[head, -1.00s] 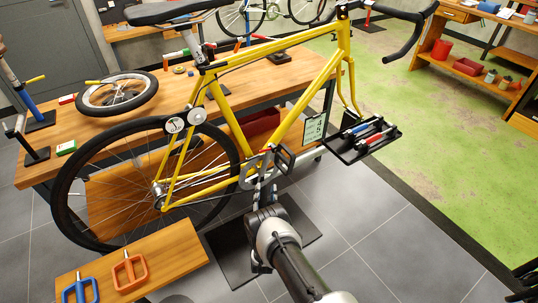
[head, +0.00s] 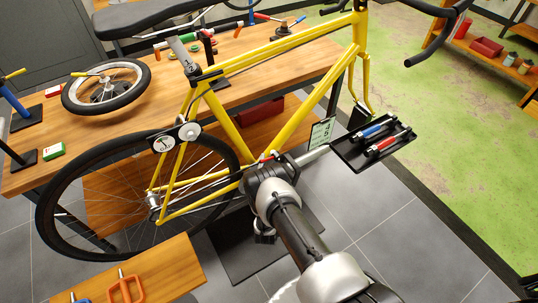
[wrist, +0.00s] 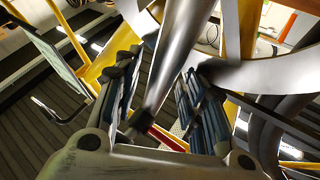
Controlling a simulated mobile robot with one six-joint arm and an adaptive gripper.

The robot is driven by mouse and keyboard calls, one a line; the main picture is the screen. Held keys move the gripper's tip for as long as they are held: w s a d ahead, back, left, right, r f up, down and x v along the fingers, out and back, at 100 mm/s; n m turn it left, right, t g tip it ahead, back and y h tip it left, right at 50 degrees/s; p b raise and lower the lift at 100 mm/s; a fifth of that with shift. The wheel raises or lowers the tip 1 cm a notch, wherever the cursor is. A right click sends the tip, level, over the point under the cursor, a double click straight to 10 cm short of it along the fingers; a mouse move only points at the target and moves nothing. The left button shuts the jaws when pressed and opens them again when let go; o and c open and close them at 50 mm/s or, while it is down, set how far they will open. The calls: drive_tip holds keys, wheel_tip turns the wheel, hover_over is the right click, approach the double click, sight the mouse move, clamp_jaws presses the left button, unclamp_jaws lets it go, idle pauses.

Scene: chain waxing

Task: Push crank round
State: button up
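The yellow bicycle (head: 228,128) stands in front of the workbench. My gripper (head: 262,172) is at its crank area and hides most of the crank and chainring in the head view. A silver bar (head: 314,155), possibly the crank arm, sticks out to the right of my gripper. In the wrist view, my gripper's two fingers (wrist: 155,100) are apart, with a grey metal bar (wrist: 180,45) running between or just beyond them. I cannot tell whether it touches either finger. Curved grey metal (wrist: 270,75) arches at the right, with yellow frame tubing behind.
A black tray (head: 352,157) with red and blue tools is right of the crank. The rear wheel (head: 42,205) is to the left. A wooden stool or bench (head: 170,268) with an orange pedal (head: 127,288) is at the lower left. Grey floor is clear at the lower right.

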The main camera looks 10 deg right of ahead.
drive_tip(key=shift+c, duration=0.5)
clamp_jaws()
idle(0.3)
